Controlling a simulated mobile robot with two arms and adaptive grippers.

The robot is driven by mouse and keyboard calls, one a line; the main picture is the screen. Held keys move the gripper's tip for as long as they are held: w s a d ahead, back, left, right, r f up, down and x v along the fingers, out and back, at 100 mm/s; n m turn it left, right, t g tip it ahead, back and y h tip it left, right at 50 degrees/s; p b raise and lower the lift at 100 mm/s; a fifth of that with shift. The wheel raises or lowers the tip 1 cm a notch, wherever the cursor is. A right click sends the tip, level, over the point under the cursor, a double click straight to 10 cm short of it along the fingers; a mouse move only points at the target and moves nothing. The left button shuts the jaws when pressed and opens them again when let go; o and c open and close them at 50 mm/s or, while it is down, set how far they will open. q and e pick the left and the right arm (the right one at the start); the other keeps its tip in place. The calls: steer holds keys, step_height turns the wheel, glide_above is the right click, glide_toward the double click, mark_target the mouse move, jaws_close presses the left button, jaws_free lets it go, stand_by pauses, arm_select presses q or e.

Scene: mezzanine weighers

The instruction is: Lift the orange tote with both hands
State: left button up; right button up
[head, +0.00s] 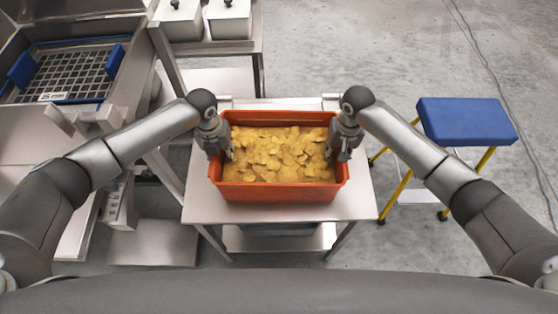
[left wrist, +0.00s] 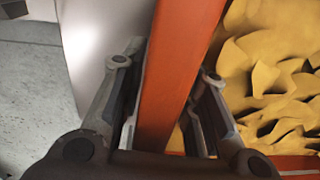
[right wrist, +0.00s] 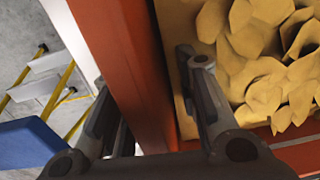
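The orange tote (head: 277,191) stands upright on a steel table, filled with yellow chip-like pieces (head: 280,152). My left gripper (head: 222,153) points down at the tote's left wall, one finger outside and one inside. The left wrist view shows that wall (left wrist: 168,75) between the spread fingers (left wrist: 164,70). My right gripper (head: 339,153) straddles the right wall the same way, and the right wrist view shows this wall (right wrist: 132,60) between its fingers (right wrist: 148,72). Both grippers look open; whether a finger touches the wall is hard to tell.
The steel table (head: 355,195) has a narrow bare margin around the tote. A blue-topped step stool (head: 465,120) with yellow legs stands to the right. A sieve tray (head: 70,75) with blue handles is at the left, and lidded steel containers (head: 230,18) are behind.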

arm_select(q)
steer(key=shift+f, duration=0.4)
arm_select(e)
steer(key=shift+f, duration=0.4)
arm_select(q)
jaws_close()
arm_select(e)
jaws_close()
arm_select(q)
steer(key=shift+r, duration=0.1)
arm_select(e)
steer(key=shift+r, duration=0.1)
